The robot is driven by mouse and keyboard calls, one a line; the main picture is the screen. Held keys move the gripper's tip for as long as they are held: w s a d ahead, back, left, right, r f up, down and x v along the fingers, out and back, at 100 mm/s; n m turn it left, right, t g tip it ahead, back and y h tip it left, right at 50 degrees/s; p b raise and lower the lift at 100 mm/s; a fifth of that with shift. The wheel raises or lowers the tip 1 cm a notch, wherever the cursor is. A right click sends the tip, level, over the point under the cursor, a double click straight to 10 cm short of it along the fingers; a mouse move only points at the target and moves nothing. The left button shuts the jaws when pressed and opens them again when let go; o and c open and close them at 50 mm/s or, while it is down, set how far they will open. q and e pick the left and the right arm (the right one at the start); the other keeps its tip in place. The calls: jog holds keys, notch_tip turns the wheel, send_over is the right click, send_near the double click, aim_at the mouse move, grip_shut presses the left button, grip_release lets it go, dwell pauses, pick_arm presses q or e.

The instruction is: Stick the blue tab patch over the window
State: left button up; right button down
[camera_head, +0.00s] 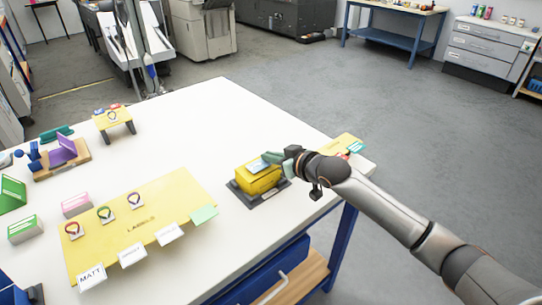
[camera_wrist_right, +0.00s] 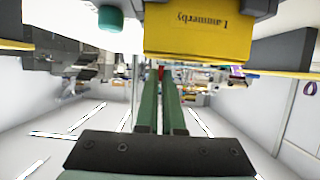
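A yellow box (camera_head: 258,180) on a dark base stands near the table's right side. A pale blue-grey panel (camera_head: 259,165) shows on its top; I cannot tell whether it is the window or a patch. My right gripper (camera_head: 273,157) is at the box's upper edge, its green fingers beside the panel. In the right wrist view the fingers (camera_wrist_right: 161,85) lie almost together, with the yellow box (camera_wrist_right: 197,35) beyond them. No held patch can be made out. I cannot identify the blue tab patch. My left gripper is not in view.
A small yellow stand (camera_head: 115,118), a purple-and-wood fixture (camera_head: 65,155) and green blocks (camera_head: 25,229) stand left. The table's centre is clear.

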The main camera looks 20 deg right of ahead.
jog(key=shift+s+f, duration=0.1)
jog(key=shift+f, duration=0.6)
dwell(0.7)
dwell(0.6)
jog(key=shift+r+p, duration=0.35)
jog(key=shift+p, duration=0.1)
jog(key=c, duration=0.6)
grip_release()
jog(key=shift+r, duration=0.15)
jog(key=shift+c, duration=0.2)
jog(key=shift+r+p, duration=1.4)
jog(key=shift+p, duration=0.05)
jog(key=shift+r+p, duration=0.5)
jog(key=shift+r, duration=2.15)
